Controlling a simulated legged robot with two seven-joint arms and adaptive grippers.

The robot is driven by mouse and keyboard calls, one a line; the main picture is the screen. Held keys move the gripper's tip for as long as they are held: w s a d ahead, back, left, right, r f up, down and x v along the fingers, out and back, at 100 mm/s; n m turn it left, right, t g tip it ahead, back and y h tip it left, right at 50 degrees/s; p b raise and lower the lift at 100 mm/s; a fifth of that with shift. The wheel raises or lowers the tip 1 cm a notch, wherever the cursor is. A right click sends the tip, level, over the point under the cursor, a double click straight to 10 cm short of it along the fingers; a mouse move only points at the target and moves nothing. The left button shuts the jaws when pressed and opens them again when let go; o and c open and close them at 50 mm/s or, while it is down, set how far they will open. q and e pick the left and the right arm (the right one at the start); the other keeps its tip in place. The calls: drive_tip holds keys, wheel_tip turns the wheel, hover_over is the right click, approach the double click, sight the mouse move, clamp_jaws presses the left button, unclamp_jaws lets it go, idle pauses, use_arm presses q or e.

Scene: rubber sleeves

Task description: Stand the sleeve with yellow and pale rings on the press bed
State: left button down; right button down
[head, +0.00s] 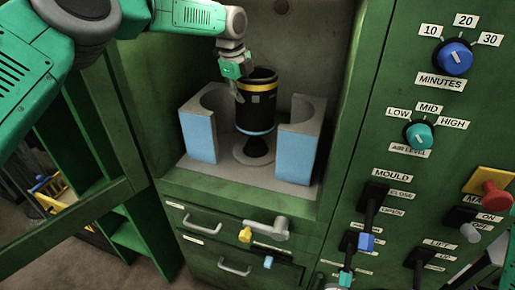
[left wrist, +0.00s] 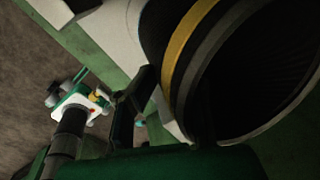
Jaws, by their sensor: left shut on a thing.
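The black sleeve (head: 256,112) has a yellow ring near its top and a pale blue ring near its bottom. It is upright in the press opening, between two grey mould halves with blue faces, the left half (head: 199,138) and the right half (head: 296,152). My left gripper (head: 239,93) is shut on the sleeve's upper left wall. In the left wrist view, the sleeve's open top and yellow ring (left wrist: 182,52) fill the right side. Below the sleeve are a dark tapered shape and a round pale disc (head: 241,157) on the press bed (head: 205,175). My right gripper is out of view.
The green cabinet wall (head: 340,130) closes the opening on the right. A control panel there has a blue knob (head: 454,57), a teal knob (head: 419,135), levers and a red button (head: 495,197). Drawers with handles (head: 203,223) are below the bed.

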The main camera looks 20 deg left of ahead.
sight(249, 124)
use_arm(q)
drive_tip(key=shift+s+d+f+n+y+b, duration=0.1)
drive_tip(key=shift+s+d+n+y+b, duration=0.05)
drive_tip(key=shift+d+n+b, duration=0.3)
drive_tip(key=shift+s+d+n+y+b, duration=0.1)
drive_tip(key=shift+d+n+y+b, duration=0.1)
drive_tip(key=shift+n+b, duration=0.35)
drive_tip(key=shift+d+n+t+b, duration=0.3)
drive_tip(key=shift+n+b, duration=0.25)
drive_tip(key=shift+n, duration=0.25)
wheel_tip(249, 124, down, 6)
drive_tip(key=shift+r, duration=0.15)
drive_tip(key=shift+s+f, duration=0.1)
drive_tip(key=shift+f, duration=0.45)
wheel_tip(249, 124, down, 3)
drive_tip(key=shift+r, duration=0.1)
drive_tip(key=c, duration=1.6)
unclamp_jaws()
drive_tip(key=shift+c, duration=0.2)
drive_tip(key=shift+s, duration=0.1)
